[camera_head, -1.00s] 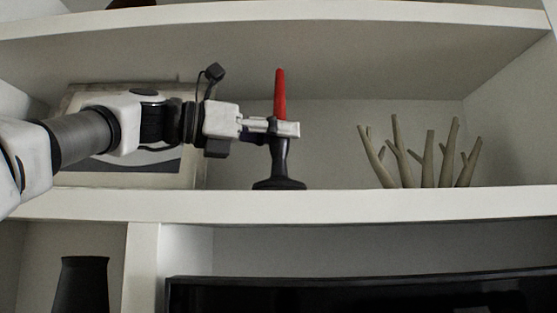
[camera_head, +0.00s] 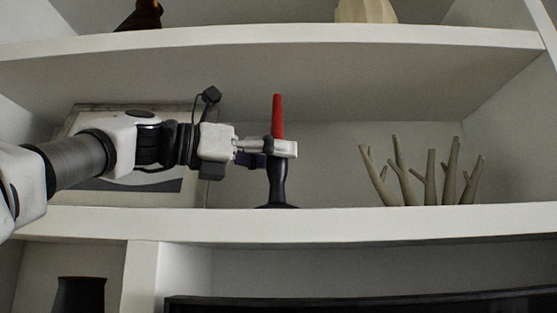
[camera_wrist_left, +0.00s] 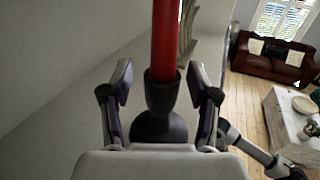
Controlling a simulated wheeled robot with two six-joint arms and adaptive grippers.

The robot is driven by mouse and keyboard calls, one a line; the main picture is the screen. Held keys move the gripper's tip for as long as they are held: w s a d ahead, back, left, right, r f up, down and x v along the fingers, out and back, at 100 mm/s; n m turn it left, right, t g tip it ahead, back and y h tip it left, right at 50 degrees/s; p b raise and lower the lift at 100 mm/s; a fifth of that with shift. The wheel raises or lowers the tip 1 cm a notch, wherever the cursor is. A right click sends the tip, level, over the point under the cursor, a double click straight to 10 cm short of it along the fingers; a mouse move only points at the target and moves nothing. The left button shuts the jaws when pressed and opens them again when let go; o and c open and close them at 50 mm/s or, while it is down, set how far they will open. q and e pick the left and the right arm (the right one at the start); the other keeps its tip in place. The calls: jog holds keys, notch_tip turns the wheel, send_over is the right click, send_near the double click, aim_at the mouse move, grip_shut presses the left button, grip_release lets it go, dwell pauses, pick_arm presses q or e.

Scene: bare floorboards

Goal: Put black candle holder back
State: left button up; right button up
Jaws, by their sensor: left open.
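The black candle holder (camera_head: 277,182) stands upright on the white middle shelf (camera_head: 400,220) in the head view, with a red candle (camera_head: 277,115) in its top. The shelf's front edge hides the lowest part of its base. My left gripper (camera_head: 280,148) comes in from the left at the holder's upper part. In the left wrist view the holder (camera_wrist_left: 161,105) and red candle (camera_wrist_left: 165,40) stand between the two fingers (camera_wrist_left: 160,85), with a gap on each side. The left gripper is open around the holder. My right gripper is not in view.
A branching coral-like ornament (camera_head: 430,180) stands to the right on the same shelf, with free room between. A framed picture (camera_head: 110,190) leans behind my left arm. Another shelf (camera_head: 300,42) runs above. A dark vase (camera_head: 78,296) stands below left.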

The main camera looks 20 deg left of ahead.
pick_arm(q)
jog(key=b+v, duration=0.1)
jog(key=v, duration=0.4)
jog(key=b+v, duration=0.2)
jog(key=v, duration=0.4)
jog(key=shift+a+f+b, duration=0.2)
jog(key=shift+b, duration=0.1)
jog(key=shift+s+a, duration=0.1)
jog(key=shift+s, duration=0.1)
jog(key=shift+r, duration=0.1)
jog(key=shift+w, duration=0.1)
